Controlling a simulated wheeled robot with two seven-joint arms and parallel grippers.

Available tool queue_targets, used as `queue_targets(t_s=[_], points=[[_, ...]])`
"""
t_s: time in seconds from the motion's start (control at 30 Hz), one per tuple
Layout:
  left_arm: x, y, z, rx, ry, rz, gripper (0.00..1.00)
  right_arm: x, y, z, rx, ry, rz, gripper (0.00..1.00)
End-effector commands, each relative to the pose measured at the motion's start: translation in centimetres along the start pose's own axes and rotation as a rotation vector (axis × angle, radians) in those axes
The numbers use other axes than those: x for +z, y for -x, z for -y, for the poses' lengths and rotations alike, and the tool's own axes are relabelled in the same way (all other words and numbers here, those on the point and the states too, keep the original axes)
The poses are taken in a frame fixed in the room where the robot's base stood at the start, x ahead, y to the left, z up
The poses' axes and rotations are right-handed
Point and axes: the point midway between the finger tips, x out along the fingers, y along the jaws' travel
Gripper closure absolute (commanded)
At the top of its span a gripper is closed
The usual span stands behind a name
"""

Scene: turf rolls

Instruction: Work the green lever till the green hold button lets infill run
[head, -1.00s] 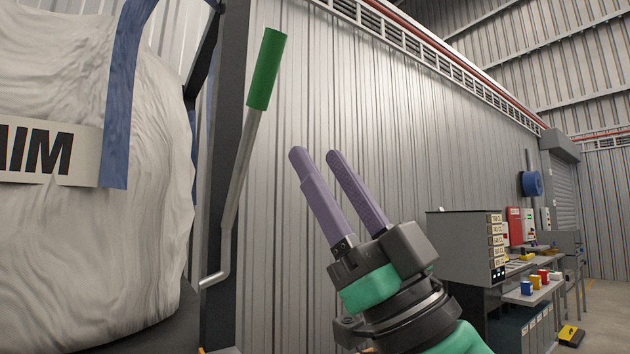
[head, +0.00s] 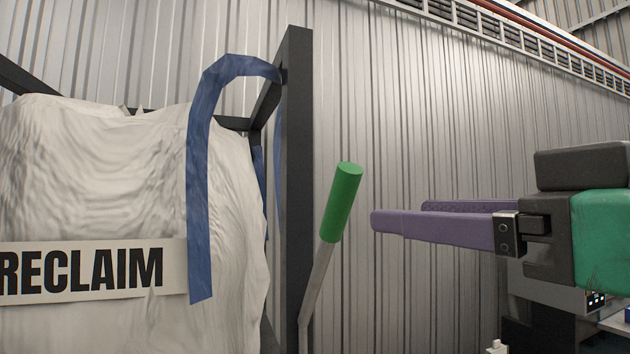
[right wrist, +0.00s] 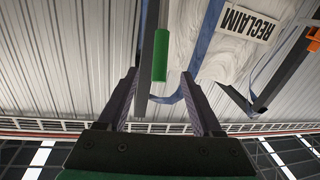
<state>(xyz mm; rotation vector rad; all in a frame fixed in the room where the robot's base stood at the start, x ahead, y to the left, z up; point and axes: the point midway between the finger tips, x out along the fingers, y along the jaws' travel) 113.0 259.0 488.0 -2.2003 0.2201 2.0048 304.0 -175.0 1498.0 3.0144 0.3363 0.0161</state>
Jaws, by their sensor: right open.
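The lever's green grip (head: 342,203) tops a bare metal rod (head: 318,280) beside a dark upright post; it leans slightly right. My right gripper (head: 396,213) is open and empty, roughly level, its purple fingers pointing left at the grip from a short way to its right. In the right wrist view the green grip (right wrist: 161,55) shows in line with the gap between the open fingers (right wrist: 158,76); I cannot tell that they touch it. The green hold button is not in sight. My left gripper is not in view.
A white bulk bag (head: 90,185) with a RECLAIM label (head: 85,270) and a blue strap (head: 200,180) fills the left side, by the dark post (head: 298,180). A corrugated wall (head: 430,120) stands behind. Part of a bench shows low at the right.

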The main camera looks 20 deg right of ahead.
Motion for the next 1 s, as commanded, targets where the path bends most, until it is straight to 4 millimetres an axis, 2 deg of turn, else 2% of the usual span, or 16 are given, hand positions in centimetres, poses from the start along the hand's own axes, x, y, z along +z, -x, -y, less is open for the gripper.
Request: queue_targets(t_s=[0.2,0.4,0.57,0.8,0.97,1.0], points=[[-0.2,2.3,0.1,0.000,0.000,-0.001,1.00,-0.3,-6.0,0.0,-0.001,0.000,0.008,0.33],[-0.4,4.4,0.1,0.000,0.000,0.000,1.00,-0.4,-10.6,0.0,-0.003,0.001,0.002,0.33],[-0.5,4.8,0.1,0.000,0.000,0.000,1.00,-0.1,-12.2,0.1,-0.003,0.003,-0.002,0.33],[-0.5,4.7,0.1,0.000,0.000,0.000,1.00,0.0,-12.3,0.1,-0.003,0.003,-0.003,0.33],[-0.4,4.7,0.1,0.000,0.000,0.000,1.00,0.0,-12.3,0.1,-0.004,0.003,-0.003,0.94],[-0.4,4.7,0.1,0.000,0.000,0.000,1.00,0.0,-12.3,0.1,-0.004,0.003,-0.003,1.00]])
